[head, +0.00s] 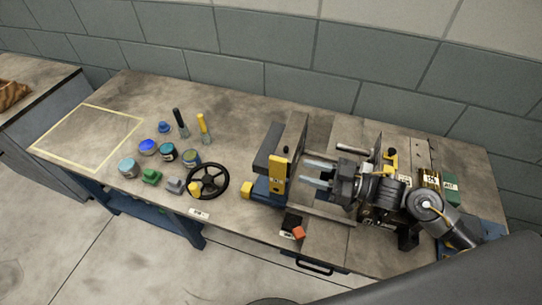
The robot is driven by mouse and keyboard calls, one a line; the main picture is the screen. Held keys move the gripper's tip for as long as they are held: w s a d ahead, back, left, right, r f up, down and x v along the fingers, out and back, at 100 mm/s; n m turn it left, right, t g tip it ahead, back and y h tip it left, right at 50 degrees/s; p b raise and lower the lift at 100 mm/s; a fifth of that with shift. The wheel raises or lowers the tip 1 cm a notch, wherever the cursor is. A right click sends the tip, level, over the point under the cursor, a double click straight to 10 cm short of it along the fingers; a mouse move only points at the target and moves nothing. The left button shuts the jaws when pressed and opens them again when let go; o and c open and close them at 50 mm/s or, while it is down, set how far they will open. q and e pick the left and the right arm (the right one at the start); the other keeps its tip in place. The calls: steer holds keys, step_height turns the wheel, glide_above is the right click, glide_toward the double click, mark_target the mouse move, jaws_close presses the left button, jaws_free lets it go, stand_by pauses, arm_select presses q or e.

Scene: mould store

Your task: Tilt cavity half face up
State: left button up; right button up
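A mould fixture stands on the right half of the bench (235,235). Its left part has an upright grey plate (297,135), a dark block (268,148) and a yellow latch piece (279,174). Its right part (376,150) is a dark upright plate, partly hidden by my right arm. I cannot tell for sure which part is the cavity half. My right gripper (317,174) points left into the space between the two parts. Its two pale fingers are apart, with nothing visible held between them. My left gripper is not in view.
A black handwheel (208,181) is left of the fixture. Several small jars and knobs, including a blue one (148,146), stand further left, with a black marker (180,122) and a yellow one (205,128). A yellow-outlined area (88,137) is empty. A wall closes the back.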

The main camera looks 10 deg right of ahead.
mark_target(271, 161)
steer(key=p+x, duration=0.3)
steer(key=x, duration=0.6)
steer(key=shift+w+a+r, duration=0.1)
steer(key=shift+w+a, duration=0.15)
steer(key=shift+a, duration=0.05)
steer(key=shift+w+a, duration=0.4)
steer(key=shift+a, duration=0.2)
steer(key=shift+c, duration=0.2)
jaws_close()
